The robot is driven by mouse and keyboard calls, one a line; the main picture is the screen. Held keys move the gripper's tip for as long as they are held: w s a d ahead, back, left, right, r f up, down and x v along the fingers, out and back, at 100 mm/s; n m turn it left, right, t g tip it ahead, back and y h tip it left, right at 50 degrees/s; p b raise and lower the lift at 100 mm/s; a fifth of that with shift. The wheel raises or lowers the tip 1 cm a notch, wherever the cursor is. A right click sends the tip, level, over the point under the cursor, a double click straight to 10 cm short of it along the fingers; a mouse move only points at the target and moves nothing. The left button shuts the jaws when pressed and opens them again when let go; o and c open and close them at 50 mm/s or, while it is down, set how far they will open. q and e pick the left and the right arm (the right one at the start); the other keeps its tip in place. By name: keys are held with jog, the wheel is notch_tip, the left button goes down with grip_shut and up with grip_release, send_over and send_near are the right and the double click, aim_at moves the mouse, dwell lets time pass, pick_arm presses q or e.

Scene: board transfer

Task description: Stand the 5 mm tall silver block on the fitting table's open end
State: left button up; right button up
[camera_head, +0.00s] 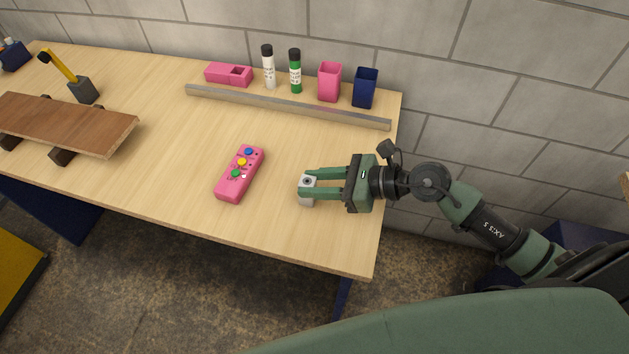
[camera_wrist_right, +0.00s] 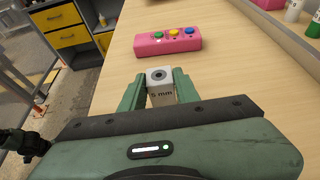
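The silver block (camera_head: 307,187) is a small pale block with a dark round mark on top, over the right part of the wooden table (camera_head: 180,195). In the right wrist view the gripper (camera_wrist_right: 160,92) covers the near table. My left gripper is not in view.
A pink box with coloured buttons (camera_head: 240,174) lies left of the gripper. A metal rail (camera_head: 285,107) runs along the back, with bottles and cups behind it. A brown board (camera_head: 70,124) rests on dark supports at left. The front right table is bare.

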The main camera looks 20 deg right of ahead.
jog(key=shift+o, duration=1.4)
jog(key=shift+r, duration=0.15)
jog(key=shift+s+d, duration=0.1)
jog(key=shift+d, duration=0.1)
jog(key=b+v, duration=0.3)
jog(key=v, duration=0.8)
jog(key=shift+s+d+r, duration=0.15)
jog(key=shift+s+r, duration=0.05)
